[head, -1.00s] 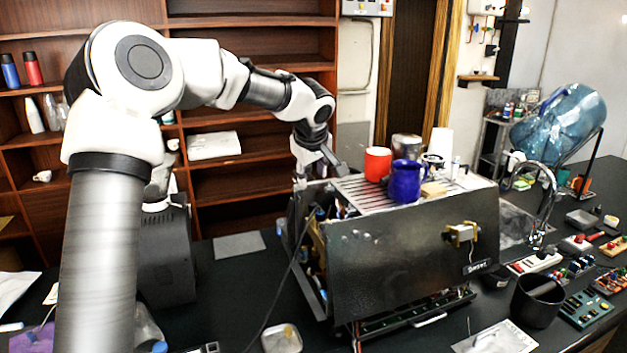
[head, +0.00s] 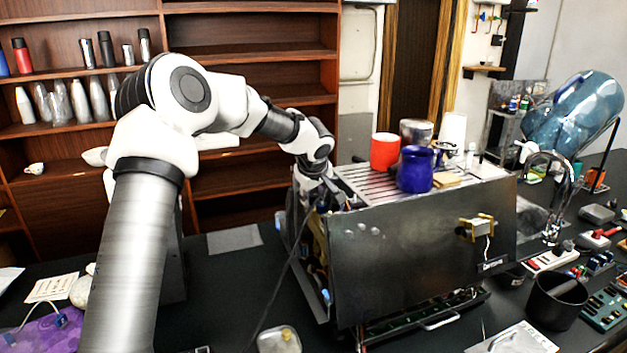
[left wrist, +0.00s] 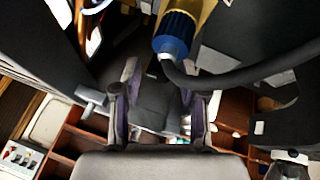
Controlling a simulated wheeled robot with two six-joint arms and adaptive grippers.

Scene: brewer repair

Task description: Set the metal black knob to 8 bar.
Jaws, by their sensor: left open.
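The brewer (head: 420,250) is a dark metal box, its left end open, with tubes and wires inside. My left gripper (head: 335,192) is at this machine's back left corner, partly hidden by its casing. In the left wrist view my left gripper (left wrist: 163,95) is open, its fingers spread to either side of a dark part. A ribbed blue cap (left wrist: 176,36) on a brass-coloured body and a black hose lie beyond the fingers. I cannot make out the metal black knob for certain, nor any pressure reading. My right gripper is not in view.
A red mug (head: 384,151), a blue mug (head: 415,170) and a metal cup (head: 416,131) stand on the machine's top. A black bin (head: 553,302) and several small devices lie at the right. A shelf unit (head: 250,55) stands behind. A black cable hangs at the machine's left.

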